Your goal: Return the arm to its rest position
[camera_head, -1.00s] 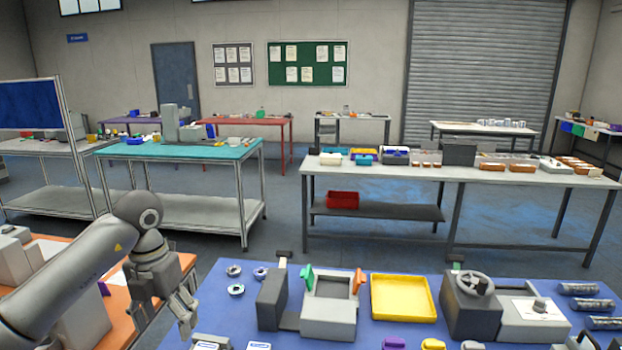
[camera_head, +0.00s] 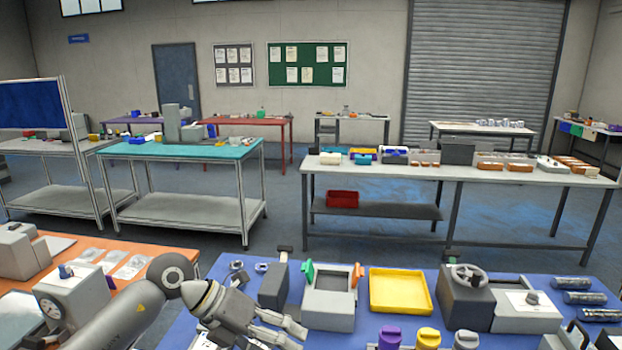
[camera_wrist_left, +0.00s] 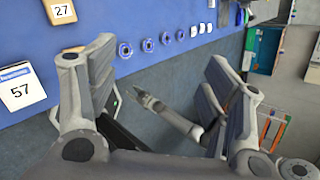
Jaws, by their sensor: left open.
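My left arm reaches in from the lower left of the head view. Its gripper (camera_head: 284,334) is over the near left part of the blue table (camera_head: 364,325), pointing to the lower right. In the left wrist view the two fingers of the gripper (camera_wrist_left: 160,78) are wide apart with nothing between them. Grey floor shows through the gap. My right arm and gripper cannot be made out in the head view.
The blue table carries a grey bin (camera_head: 329,308), a yellow tray (camera_head: 401,291) and a grey wheel device (camera_head: 466,305). An orange table (camera_head: 135,283) with a gauge box (camera_head: 70,297) is left.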

